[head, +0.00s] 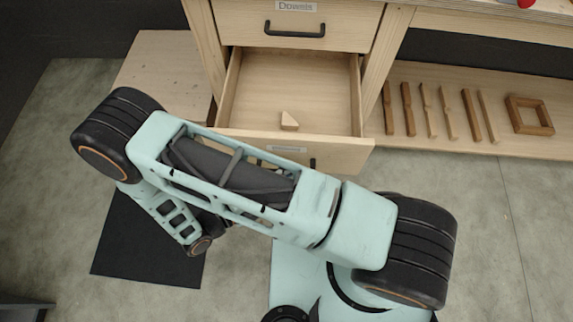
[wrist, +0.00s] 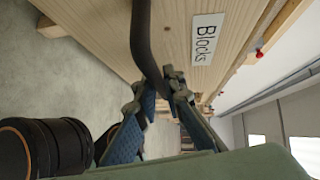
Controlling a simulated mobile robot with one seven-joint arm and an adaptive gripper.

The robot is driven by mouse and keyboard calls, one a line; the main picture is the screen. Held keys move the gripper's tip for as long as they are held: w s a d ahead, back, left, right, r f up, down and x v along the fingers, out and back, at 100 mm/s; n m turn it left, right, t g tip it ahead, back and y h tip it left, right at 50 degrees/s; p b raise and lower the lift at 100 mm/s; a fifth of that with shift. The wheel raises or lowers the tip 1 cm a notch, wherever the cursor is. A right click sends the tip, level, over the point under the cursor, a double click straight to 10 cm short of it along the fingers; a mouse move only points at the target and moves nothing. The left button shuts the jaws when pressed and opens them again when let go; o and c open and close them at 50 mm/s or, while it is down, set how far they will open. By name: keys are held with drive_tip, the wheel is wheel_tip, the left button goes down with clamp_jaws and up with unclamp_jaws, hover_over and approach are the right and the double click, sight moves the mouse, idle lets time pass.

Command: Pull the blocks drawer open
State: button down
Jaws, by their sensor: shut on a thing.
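The blocks drawer (head: 340,152) is pulled out below the dowels drawer in the head view, and its inside floor shows. A small triangular wooden block (head: 289,121) lies in it. In the wrist view the drawer front (wrist: 110,22) carries a label reading Blocks (wrist: 207,40). My gripper (wrist: 162,103) is shut on the dark drawer handle (wrist: 146,45), with a blue-padded finger on either side of it. In the head view my arm hides the gripper and part of the drawer front.
The dowels drawer (head: 345,22) above is shut. A low shelf (head: 395,146) at the right holds several wooden sticks and a square wooden frame (head: 529,115). A black mat (head: 130,245) lies on the floor at the left. Bare floor (head: 480,220) shows at the right.

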drive_tip(key=c, duration=2)
unclamp_jaws()
drive_tip(key=v, duration=1.2)
